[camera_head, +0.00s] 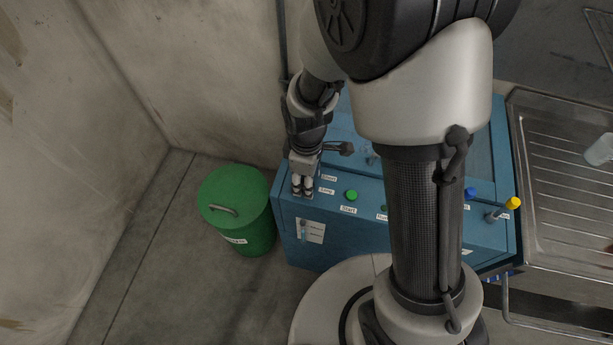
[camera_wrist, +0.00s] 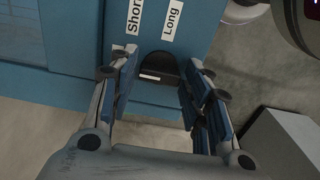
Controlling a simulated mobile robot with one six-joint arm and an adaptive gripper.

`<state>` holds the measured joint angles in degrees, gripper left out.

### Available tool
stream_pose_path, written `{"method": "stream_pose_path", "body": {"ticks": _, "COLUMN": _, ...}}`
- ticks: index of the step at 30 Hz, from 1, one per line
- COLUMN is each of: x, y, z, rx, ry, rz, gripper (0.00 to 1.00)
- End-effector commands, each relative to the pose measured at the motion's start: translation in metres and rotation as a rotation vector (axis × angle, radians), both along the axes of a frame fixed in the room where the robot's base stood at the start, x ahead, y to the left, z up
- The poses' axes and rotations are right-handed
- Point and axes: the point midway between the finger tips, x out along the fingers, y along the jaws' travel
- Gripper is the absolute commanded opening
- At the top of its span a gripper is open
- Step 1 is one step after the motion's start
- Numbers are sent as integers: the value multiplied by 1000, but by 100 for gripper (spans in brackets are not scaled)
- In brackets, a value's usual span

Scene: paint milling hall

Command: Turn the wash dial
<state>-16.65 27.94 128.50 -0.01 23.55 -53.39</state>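The wash dial (camera_wrist: 160,66) is a black knob with a white mark, on the blue machine's panel. It shows in the wrist view near the white labels Short (camera_wrist: 134,17) and Long (camera_wrist: 172,19). My gripper (camera_wrist: 160,72) is open, with one blue-padded finger on each side of the dial. Both fingers look close to it; I cannot tell whether either touches. In the head view my gripper (camera_head: 302,188) is over the left end of the blue machine (camera_head: 375,195) and hides the dial there.
A green button (camera_head: 351,195) labelled Start is right of my gripper. A blue knob (camera_head: 470,194) and a yellow-tipped lever (camera_head: 513,203) are farther right. A green lidded bin (camera_head: 238,215) stands left of the machine. A metal drainboard (camera_head: 570,190) is at the right. Floor is free in front.

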Motion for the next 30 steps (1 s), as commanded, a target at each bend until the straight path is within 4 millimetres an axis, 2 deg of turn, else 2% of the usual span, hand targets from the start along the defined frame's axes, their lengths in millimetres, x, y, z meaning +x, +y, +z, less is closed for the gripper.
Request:
{"method": "stream_pose_path", "body": {"ticks": 2, "x": 0, "y": 0, "z": 0, "rx": 0, "ry": 0, "rz": 0, "gripper": 37}}
{"method": "stream_pose_path", "body": {"ticks": 13, "x": 0, "y": 0, "z": 0, "rx": 0, "ry": 0, "rz": 0, "gripper": 13}}
{"method": "stream_pose_path", "body": {"ticks": 23, "x": 0, "y": 0, "z": 0, "rx": 0, "ry": 0, "rz": -49, "gripper": 13}}
{"method": "stream_pose_path", "body": {"ticks": 30, "x": 0, "y": 0, "z": 0, "rx": 0, "ry": 0, "rz": -201, "gripper": 13}}
